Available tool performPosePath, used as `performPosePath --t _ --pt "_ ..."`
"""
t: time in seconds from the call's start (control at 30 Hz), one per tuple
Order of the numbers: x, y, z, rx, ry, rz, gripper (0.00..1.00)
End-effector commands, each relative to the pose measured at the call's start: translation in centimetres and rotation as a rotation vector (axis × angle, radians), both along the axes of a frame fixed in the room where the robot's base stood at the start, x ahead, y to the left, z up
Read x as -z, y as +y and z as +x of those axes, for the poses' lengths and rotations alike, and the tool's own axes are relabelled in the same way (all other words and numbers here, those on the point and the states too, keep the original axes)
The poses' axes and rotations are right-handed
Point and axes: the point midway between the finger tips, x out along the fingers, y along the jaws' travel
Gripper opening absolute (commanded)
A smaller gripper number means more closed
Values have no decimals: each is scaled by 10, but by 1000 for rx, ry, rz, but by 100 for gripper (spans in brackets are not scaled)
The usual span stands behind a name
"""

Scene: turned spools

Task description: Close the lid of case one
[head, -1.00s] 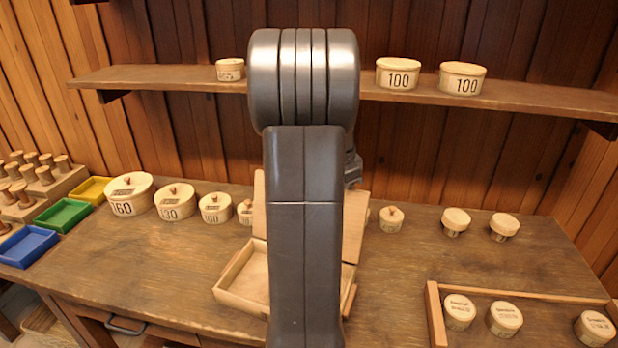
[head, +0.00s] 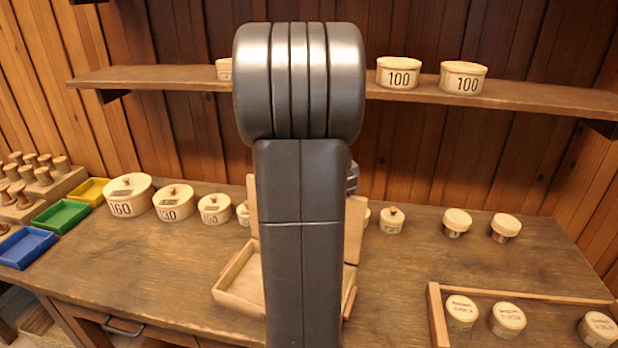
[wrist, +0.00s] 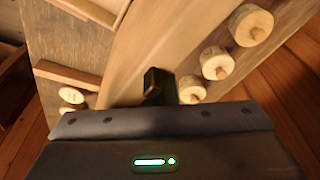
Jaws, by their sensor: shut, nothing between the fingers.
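A pale wooden case stands on the workbench in the head view, with its open tray (head: 236,284) towards me. Its lid (head: 354,232) stands raised at the back, and my arm hides the middle of both. I cannot read any number on the case. In the wrist view a large, blurred pale panel (wrist: 150,45), which looks like the lid, lies close beyond the fingers. My gripper (wrist: 155,84) is shut and empty, its dark fingertips in front of that panel. Whether they touch it I cannot tell. In the head view my arm hides the gripper.
Round lidded boxes (head: 174,203) line the back of the bench; more boxes (head: 398,73) stand on the shelf above. A wooden-edged tray (head: 436,315) with lidded boxes is at front right. Blue (head: 28,247), green and yellow bins sit left. The bench left of the case is clear.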

Motion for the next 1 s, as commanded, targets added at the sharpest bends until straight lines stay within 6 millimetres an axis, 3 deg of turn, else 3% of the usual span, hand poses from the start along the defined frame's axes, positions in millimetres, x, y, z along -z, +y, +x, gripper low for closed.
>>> performPosePath --t 1.0 --pt "0 15 -38 0 0 0 0"
